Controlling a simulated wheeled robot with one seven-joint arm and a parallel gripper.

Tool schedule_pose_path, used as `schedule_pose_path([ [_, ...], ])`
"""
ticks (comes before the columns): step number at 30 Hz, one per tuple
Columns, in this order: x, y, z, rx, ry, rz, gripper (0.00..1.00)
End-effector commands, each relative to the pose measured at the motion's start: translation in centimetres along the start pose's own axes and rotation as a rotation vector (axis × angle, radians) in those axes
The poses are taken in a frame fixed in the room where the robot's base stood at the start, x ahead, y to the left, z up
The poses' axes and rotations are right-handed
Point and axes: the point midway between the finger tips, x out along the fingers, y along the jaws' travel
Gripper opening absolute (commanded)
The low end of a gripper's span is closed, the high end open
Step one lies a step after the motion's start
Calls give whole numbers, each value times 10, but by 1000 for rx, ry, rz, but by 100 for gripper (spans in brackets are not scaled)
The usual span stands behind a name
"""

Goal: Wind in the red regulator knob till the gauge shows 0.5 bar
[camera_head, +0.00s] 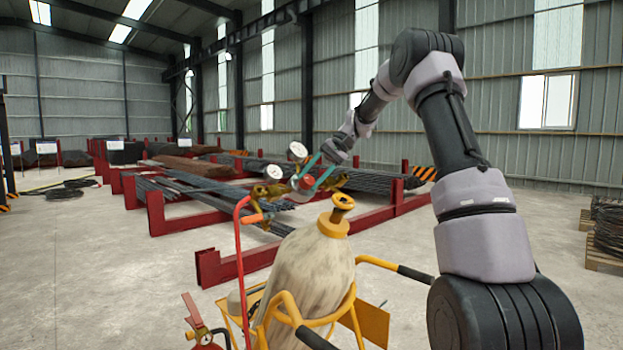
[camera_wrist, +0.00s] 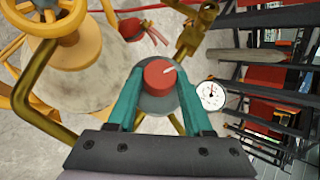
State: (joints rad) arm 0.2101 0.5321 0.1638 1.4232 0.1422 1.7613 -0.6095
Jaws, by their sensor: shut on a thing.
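The red regulator knob (camera_wrist: 160,76) sits between the two teal fingers of my gripper (camera_wrist: 157,88) in the wrist view, with a pale mark on its face pointing up and right. My gripper is shut on the knob. In the head view my gripper (camera_head: 317,177) reaches the brass regulator (camera_head: 272,191) above the gas cylinder (camera_head: 310,270), and the fingers partly cover the knob. A white gauge (camera_wrist: 211,95) is right of the knob in the wrist view; its reading is too small to tell. Two gauges, an upper one (camera_head: 298,150) and a lower one (camera_head: 273,171), show in the head view.
The cylinder stands in a yellow trolley (camera_head: 372,322). Its valve handwheel (camera_head: 343,201) is close to the regulator. A red hose (camera_head: 239,270) hangs at the left, above a red extinguisher (camera_head: 205,340). Red racks (camera_head: 205,268) of rebar stand behind. The floor at left is mostly clear.

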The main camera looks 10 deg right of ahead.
Motion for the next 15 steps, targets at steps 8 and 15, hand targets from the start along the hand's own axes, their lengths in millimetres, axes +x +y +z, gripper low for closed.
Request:
schedule_pose_path([
  [8, 0, 0, 0, 0, 1, 1, 80],
  [15, -1, 0, 0, 0, 1, 1, 80],
])
